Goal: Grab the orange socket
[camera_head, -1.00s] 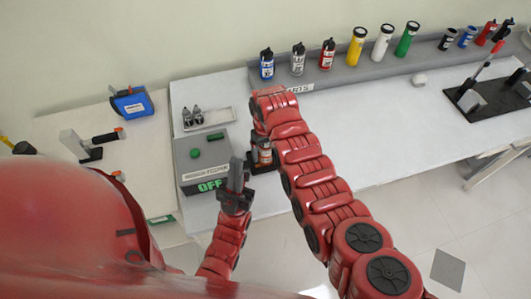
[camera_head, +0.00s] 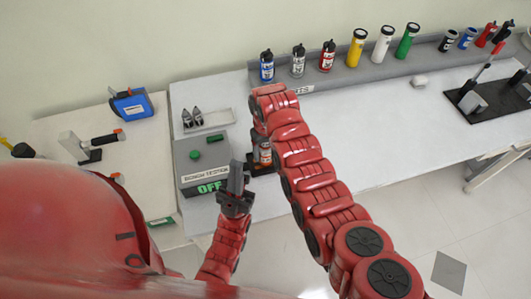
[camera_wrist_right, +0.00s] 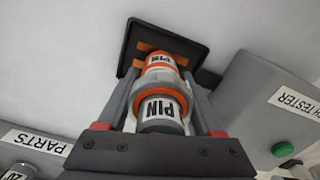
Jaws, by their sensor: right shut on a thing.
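The orange socket (camera_wrist_right: 150,98), a grey cylinder with orange bands and "PIN" labels, stands on a black base (camera_wrist_right: 190,48) in the right wrist view. My right gripper (camera_wrist_right: 160,95) has one finger on each side of it and is shut on it. In the head view the socket (camera_head: 263,152) shows partly beside my right arm, whose wrist covers its top, and the right gripper's fingers are hidden. My left gripper (camera_head: 236,182) points up in front of the bench tester, apart from the socket; its finger gap is unclear.
A grey bench tester (camera_head: 203,165) reading OFF with green buttons stands just left of the socket. A tray (camera_head: 208,119) with two dark pieces lies behind it. A grey shelf (camera_head: 340,75) along the back holds several coloured cylinders.

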